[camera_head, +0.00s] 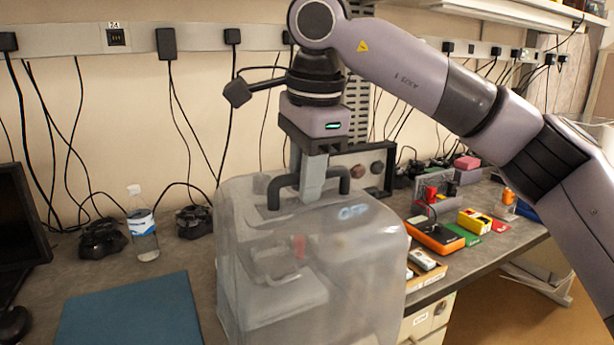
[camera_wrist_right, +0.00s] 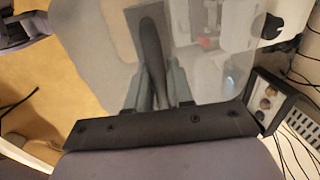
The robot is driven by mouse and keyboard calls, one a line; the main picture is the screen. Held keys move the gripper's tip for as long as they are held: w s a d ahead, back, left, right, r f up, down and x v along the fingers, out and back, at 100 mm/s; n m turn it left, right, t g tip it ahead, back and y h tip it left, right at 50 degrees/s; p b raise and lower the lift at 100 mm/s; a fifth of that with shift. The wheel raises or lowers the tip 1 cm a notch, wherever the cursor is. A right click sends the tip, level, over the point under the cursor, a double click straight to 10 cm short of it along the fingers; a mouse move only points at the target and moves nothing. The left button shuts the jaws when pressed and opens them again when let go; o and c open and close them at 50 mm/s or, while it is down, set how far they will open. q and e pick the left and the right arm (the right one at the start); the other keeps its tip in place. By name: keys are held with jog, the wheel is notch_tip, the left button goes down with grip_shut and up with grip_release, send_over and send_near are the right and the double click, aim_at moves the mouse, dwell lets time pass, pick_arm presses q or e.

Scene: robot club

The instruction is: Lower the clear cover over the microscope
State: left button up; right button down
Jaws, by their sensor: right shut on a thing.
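The clear cover (camera_head: 365,270) is a large, hazy box with rounded edges and a black arched handle on top. It is upright in the head view, and its lower edge is cut off or hard to make out. My right gripper (camera_head: 312,185) points down from above and is shut on the handle (camera_wrist_right: 152,55). Pale grey shapes with a red spot show dimly through the cover. They may be the microscope, but I cannot tell whether it is inside or behind. My left gripper is not in view.
A blue mat (camera_head: 130,312) and a water bottle (camera_head: 143,228) are on the bench left of the cover. A black-framed panel (camera_head: 372,168) stands behind it. An orange meter (camera_head: 435,236) and small coloured boxes (camera_head: 474,220) lie to the right. Cables hang along the wall.

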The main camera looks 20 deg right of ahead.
aim_at(273, 171)
jog(key=shift+w+a, duration=0.1)
jog(key=shift+w, duration=2.95)
jog(key=shift+w+a, duration=0.15)
jog(key=shift+w, duration=2.65)
